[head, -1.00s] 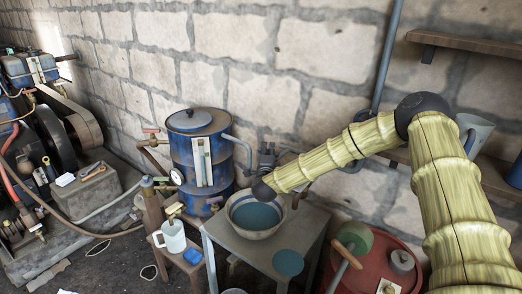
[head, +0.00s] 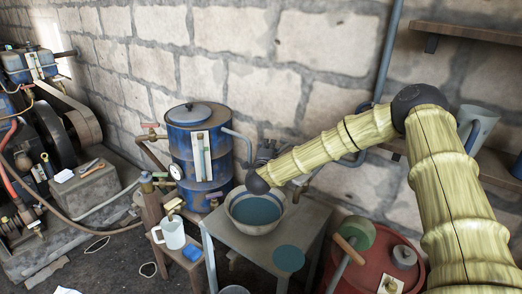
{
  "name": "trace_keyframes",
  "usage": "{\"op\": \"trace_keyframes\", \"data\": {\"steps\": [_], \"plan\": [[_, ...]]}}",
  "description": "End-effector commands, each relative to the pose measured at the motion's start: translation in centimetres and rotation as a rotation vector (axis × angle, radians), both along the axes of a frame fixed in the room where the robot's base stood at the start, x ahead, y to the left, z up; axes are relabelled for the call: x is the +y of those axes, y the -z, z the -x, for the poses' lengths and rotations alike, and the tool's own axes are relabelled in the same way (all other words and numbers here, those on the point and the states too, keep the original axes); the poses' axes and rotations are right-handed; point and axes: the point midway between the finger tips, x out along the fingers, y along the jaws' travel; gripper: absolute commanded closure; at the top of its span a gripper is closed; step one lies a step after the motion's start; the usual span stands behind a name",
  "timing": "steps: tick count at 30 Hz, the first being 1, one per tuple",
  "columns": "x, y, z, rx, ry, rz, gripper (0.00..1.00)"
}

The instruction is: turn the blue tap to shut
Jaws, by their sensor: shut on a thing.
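My arm reaches in from the right in the head view, and its dark wrist joint is in front of the water basin's far left rim. My gripper (head: 265,153) is the small dark grey shape just above that wrist, close to the wall pipework behind the basin. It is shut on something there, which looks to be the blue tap. The tap's handle is hidden by the gripper and wrist, so I cannot see how far it is turned. The basin (head: 284,217) holds blue water and stands on a grey metal table (head: 229,235).
A blue drum (head: 177,147) with a sight gauge stands left of my gripper. A white mug (head: 172,233) is on a low wooden stool. A red drum (head: 372,262) is at the lower right. A grey-blue pipe (head: 390,45) runs down the stone wall.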

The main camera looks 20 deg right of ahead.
Motion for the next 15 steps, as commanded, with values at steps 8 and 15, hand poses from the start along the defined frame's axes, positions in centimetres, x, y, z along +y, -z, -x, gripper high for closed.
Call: {"op": "trace_keyframes", "data": {"steps": [8, 15], "plan": [[0.0, -0.51, -0.18, -0.007, 0.062, -0.001, 1.0], [-0.02, -0.64, -0.19, -0.009, 0.064, -0.001, 1.0]]}}
